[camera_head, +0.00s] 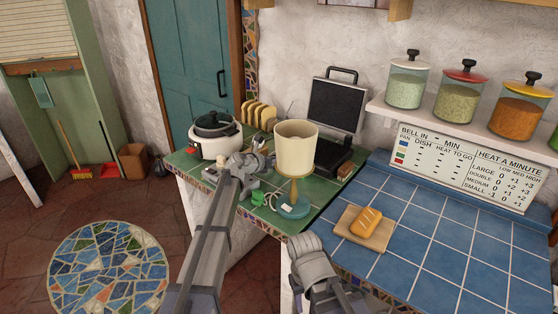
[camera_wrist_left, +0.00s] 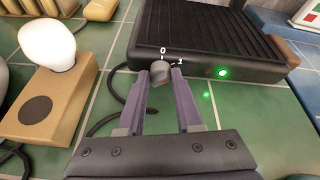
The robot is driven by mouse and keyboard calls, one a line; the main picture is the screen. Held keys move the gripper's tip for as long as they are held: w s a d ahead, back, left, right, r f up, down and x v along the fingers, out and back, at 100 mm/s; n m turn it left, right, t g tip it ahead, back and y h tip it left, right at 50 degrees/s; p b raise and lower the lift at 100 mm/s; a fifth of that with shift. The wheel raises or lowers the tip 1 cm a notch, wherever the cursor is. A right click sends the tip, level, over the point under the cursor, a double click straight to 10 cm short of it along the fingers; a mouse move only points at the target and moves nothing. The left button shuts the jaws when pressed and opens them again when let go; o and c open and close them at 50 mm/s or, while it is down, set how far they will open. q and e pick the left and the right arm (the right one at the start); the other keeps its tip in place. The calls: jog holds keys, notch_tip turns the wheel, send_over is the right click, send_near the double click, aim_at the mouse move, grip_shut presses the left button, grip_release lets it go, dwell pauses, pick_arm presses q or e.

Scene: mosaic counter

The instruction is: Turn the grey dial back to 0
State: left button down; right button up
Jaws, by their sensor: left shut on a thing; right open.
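The grey dial (camera_wrist_left: 157,70) sits on the front of a black grill (camera_wrist_left: 215,40), with the marks 0 and 1 beside it. A green light (camera_wrist_left: 222,72) glows to its right. My left gripper (camera_wrist_left: 160,82) is shut on the dial, one finger on each side. The dial's exact pointing is hard to read. In the head view the grill (camera_head: 336,108) stands with its lid up, and the lamp shade hides the dial. My left gripper (camera_head: 262,158) is partly hidden there. My right gripper (camera_head: 345,298) is open, low in the picture and away from the dial.
A lamp with a cream shade (camera_head: 296,150) stands close to my left gripper. A white cooker (camera_head: 215,140) and a toast rack (camera_head: 260,115) stand behind. A wooden block with a white bulb (camera_wrist_left: 47,100) is left of the dial. Bread lies on a board (camera_head: 350,238); the blue counter around is clear.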

pick_arm(q)
jog(key=shift+n+g+h, duration=0.3)
jog(key=shift+n, duration=0.1)
jog(key=c, duration=0.6)
grip_release()
notch_tip(320, 180, up, 10)
jog(key=p, duration=1)
